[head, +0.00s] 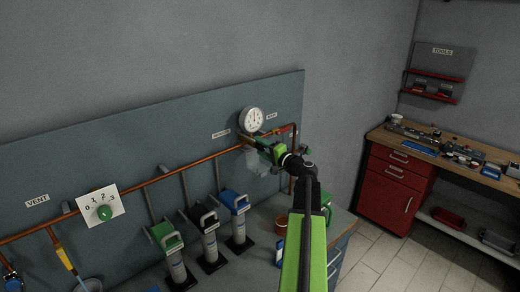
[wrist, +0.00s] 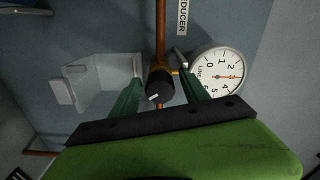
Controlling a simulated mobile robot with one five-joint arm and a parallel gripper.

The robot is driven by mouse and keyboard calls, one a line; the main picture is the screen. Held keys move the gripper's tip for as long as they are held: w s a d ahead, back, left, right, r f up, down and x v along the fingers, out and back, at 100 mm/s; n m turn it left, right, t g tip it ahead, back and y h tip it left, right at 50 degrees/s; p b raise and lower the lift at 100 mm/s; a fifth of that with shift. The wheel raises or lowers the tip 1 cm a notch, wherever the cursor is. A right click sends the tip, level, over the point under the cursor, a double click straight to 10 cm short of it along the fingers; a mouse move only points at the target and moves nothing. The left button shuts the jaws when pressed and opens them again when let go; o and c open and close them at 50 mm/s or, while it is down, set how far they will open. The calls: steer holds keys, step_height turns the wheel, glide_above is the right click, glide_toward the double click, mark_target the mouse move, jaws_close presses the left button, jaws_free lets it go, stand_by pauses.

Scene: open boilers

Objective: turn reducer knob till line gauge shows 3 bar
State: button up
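The black reducer knob (wrist: 160,88), with a pale pointer mark, sits on the copper pipe in the wrist view. My gripper (wrist: 160,79) has its green fingers on either side of the knob, with a visible gap on each side, so it looks open. In the head view my gripper (head: 264,146) hides the knob. The round white line gauge (wrist: 221,75) is right of the fingers in the wrist view, turned sideways; a red line on its dial points at about 3. The gauge (head: 251,120) also shows above my gripper in the head view, its fine reading too small.
A copper pipe (head: 170,174) runs along the grey panel. Left are a green knob on a numbered plate (head: 101,204) and several lever-handled cylinders (head: 209,240). A clear pale box (wrist: 108,88) is beside the left finger. A workbench (head: 395,180) stands far right.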

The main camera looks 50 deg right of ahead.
steer(key=shift+s, duration=0.1)
steer(key=shift+s+a+f, duration=0.1)
steer(key=shift+s, duration=0.3)
steer(key=s, duration=1.1)
steer(key=s+a, duration=0.1)
steer(key=s, duration=0.4)
steer(key=shift+s+a, duration=0.1)
steer(key=shift+s, duration=0.1)
